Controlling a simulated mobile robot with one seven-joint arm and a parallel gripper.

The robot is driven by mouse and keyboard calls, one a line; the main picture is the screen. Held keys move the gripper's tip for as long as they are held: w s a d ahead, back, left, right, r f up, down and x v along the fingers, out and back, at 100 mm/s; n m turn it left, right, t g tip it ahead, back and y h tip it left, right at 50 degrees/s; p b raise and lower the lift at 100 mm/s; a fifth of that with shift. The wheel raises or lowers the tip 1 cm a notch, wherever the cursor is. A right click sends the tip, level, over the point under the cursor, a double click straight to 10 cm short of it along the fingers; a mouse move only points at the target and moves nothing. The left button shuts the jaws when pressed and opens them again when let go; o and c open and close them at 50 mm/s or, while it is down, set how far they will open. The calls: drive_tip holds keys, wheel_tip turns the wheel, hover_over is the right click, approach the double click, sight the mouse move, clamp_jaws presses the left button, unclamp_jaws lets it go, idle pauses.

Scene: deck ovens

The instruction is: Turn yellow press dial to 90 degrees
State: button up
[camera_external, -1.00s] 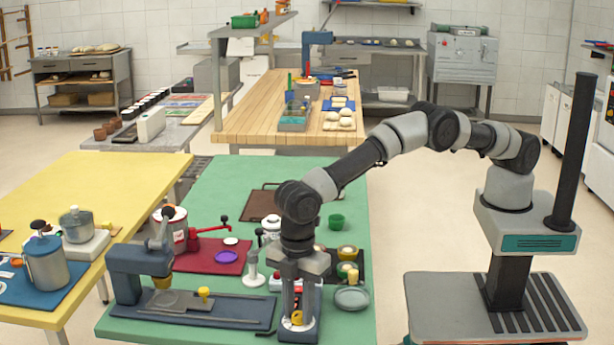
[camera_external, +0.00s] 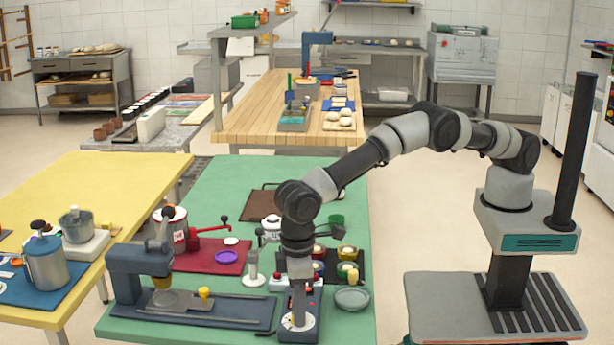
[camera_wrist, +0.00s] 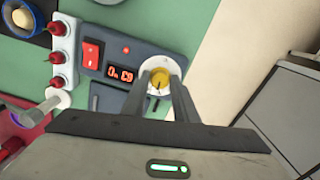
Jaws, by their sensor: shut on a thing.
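The yellow press dial (camera_wrist: 159,79) is a yellow knob with a white marked ring on a dark control panel (camera_wrist: 122,66). In the external view the white ring (camera_external: 288,323) shows at the near end of the panel, partly behind the fingers. My gripper (camera_wrist: 161,84) points down over the dial. Its two fingers stand on either side of the yellow knob and are shut on it; in the external view the gripper (camera_external: 298,314) reaches the dial from above. The exact angle on the ring cannot be read.
The panel also has a red switch (camera_wrist: 91,54) and a lit red display (camera_wrist: 121,74). A white strip with several red knobs (camera_wrist: 62,55) stands beside it. The blue-grey press (camera_external: 140,262) is to the left, a grey-green dish (camera_external: 352,298) to the right.

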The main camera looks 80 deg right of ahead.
drive_tip(key=m, duration=1.1)
drive_tip(key=shift+m, duration=0.4)
idle(0.3)
drive_tip(key=o, duration=1.1)
drive_tip(key=shift+c, duration=0.2)
wheel_tip(320, 180, up, 18)
drive_tip(key=p, duration=0.2)
drive_tip(key=shift+f, duration=0.25)
